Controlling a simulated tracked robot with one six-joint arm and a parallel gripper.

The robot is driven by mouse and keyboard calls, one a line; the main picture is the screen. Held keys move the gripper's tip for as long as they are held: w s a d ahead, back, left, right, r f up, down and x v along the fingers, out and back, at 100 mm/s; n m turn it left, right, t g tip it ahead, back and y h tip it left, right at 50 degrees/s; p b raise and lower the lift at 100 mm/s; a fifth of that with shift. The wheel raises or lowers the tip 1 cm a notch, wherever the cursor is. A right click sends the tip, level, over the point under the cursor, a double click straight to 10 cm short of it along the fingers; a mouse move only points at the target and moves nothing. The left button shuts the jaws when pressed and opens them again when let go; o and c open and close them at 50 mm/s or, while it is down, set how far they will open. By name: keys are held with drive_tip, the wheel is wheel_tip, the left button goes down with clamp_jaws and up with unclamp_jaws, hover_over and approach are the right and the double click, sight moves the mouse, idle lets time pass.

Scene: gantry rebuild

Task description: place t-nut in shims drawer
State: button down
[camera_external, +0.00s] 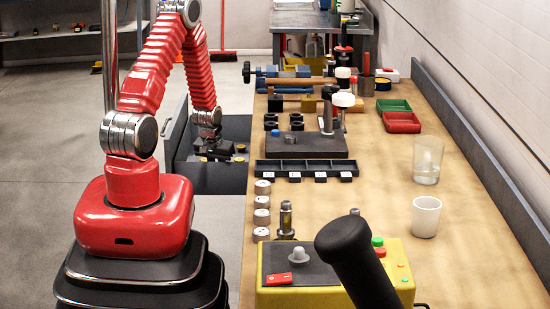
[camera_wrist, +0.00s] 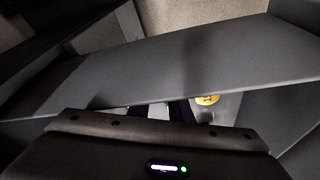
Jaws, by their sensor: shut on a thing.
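My gripper (camera_external: 212,150) is down inside an open dark grey drawer (camera_external: 233,128) at the left side of the bench. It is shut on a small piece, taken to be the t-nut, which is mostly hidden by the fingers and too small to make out. In the wrist view the drawer wall (camera_wrist: 130,80) runs across the picture just beyond the fingers (camera_wrist: 183,112). A yellow-marked piece (camera_wrist: 207,99) shows close to the fingertips. I cannot read any label on the drawer.
Small yellow-topped pieces (camera_external: 240,148) lie in the drawer near my gripper. The wooden bench (camera_external: 370,210) stands to the right with a black compartment strip (camera_external: 305,168), a dark plate (camera_external: 300,146), and green (camera_external: 393,105) and red (camera_external: 402,122) trays. Open floor (camera_external: 40,170) lies at left.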

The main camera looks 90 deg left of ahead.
drive_tip(key=c, duration=1.6)
unclamp_jaws()
drive_tip(key=shift+f, duration=0.1)
drive_tip(key=shift+v, duration=6.15)
drive_tip(key=shift+a, duration=0.1)
